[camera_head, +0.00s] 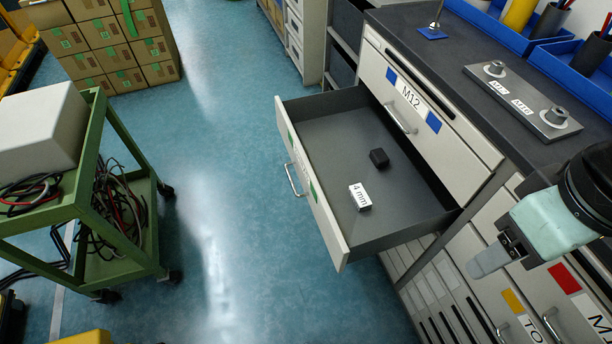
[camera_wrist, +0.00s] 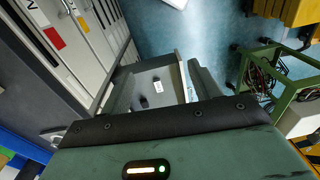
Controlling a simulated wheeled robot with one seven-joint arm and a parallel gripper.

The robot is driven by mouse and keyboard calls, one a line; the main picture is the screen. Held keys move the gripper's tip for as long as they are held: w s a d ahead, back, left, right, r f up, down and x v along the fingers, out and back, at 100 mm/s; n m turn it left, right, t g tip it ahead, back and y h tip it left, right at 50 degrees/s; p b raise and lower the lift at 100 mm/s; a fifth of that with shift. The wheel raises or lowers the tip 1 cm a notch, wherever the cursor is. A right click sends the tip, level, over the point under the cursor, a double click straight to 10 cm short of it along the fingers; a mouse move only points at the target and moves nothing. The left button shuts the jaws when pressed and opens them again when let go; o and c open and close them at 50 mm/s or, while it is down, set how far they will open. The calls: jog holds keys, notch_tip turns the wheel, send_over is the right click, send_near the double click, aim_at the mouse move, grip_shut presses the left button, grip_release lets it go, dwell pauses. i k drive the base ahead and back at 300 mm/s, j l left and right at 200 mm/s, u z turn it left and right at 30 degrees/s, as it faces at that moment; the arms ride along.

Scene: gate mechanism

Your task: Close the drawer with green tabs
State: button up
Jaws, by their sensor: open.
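The drawer with green tabs (camera_head: 311,190) stands pulled out of the cabinet in the head view. Its light front panel has a green tab towards each end and a metal bar handle (camera_head: 293,180) on the outside. Inside lie a small black block (camera_head: 379,157) and a block labelled "4 mm" (camera_head: 360,197). In the wrist view the open drawer (camera_wrist: 172,74) shows beyond my gripper. My gripper (camera_head: 489,262) is open and empty at the right, in front of the cabinet. It is apart from the drawer front and its handle.
A closed drawer labelled M12 with blue tabs (camera_head: 430,108) is above. The worktop (camera_head: 440,45) holds blue bins (camera_head: 535,40) and a metal plate (camera_head: 520,100). A green cart (camera_head: 118,190) with cables stands left. Blue floor between cart and drawer is clear.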

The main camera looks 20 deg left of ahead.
aim_at(329, 138)
jog(key=j+u, duration=0.15)
jog(key=u, duration=0.3)
jog(key=j+u, duration=0.1)
jog(key=u, duration=0.35)
jog(key=j+u, duration=0.15)
jog(key=u, duration=0.3)
jog(key=j+u, duration=0.1)
jog(key=u, duration=0.35)
jog(key=i+l, duration=0.05)
